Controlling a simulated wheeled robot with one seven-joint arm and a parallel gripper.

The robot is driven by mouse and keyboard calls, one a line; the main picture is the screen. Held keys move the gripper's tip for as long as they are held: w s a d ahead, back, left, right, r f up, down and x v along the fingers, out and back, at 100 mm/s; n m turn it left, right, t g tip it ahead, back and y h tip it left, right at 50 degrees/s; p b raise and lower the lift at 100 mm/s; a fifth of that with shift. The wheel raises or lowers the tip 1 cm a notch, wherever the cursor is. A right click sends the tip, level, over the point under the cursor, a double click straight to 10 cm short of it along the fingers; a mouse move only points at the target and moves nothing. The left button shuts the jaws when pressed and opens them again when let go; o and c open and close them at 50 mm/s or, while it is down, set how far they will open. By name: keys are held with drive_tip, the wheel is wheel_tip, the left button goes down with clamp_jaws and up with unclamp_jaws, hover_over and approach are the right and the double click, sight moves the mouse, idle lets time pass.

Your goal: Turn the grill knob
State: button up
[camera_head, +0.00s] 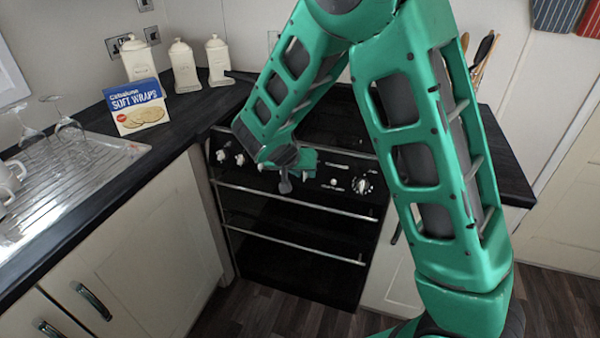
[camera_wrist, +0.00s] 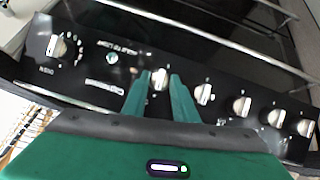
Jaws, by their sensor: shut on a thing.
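The cooker's black control panel (camera_head: 318,178) carries a row of knobs. In the wrist view my gripper (camera_wrist: 160,84) reaches the panel with one green finger on each side of a silver knob (camera_wrist: 160,76), shut on it. This knob is the second from the left in that view; the fingers partly cover it, and I cannot read a label that names it. In the head view my gripper (camera_head: 288,168) is at the panel's middle, and my arm hides the held knob.
A dial knob (camera_head: 362,185) is at the panel's right, and it also shows in the wrist view (camera_wrist: 57,46). Several other knobs (camera_wrist: 203,94) line the other side. Oven door rails (camera_head: 290,199) run below. A wraps box (camera_head: 136,107) and canisters (camera_head: 184,68) stand on the counter.

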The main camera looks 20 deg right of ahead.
drive_tip(key=shift+s+f+m+y, duration=0.15)
drive_tip(key=shift+f+m+y, duration=0.1)
drive_tip(key=shift+m+y, duration=0.25)
drive_tip(key=shift+t, duration=0.3)
drive_tip(key=shift+a, duration=0.1)
drive_tip(key=o, duration=1)
drive_tip(key=shift+o, duration=0.2)
drive_tip(key=shift+r, duration=0.15)
drive_tip(key=shift+s+a+r, duration=0.1)
drive_tip(key=shift+r, duration=0.15)
drive_tip(key=v, duration=0.9)
drive_tip(key=shift+s+a+r, duration=0.15)
drive_tip(key=shift+a+r, duration=0.05)
drive_tip(key=shift+r, duration=0.1)
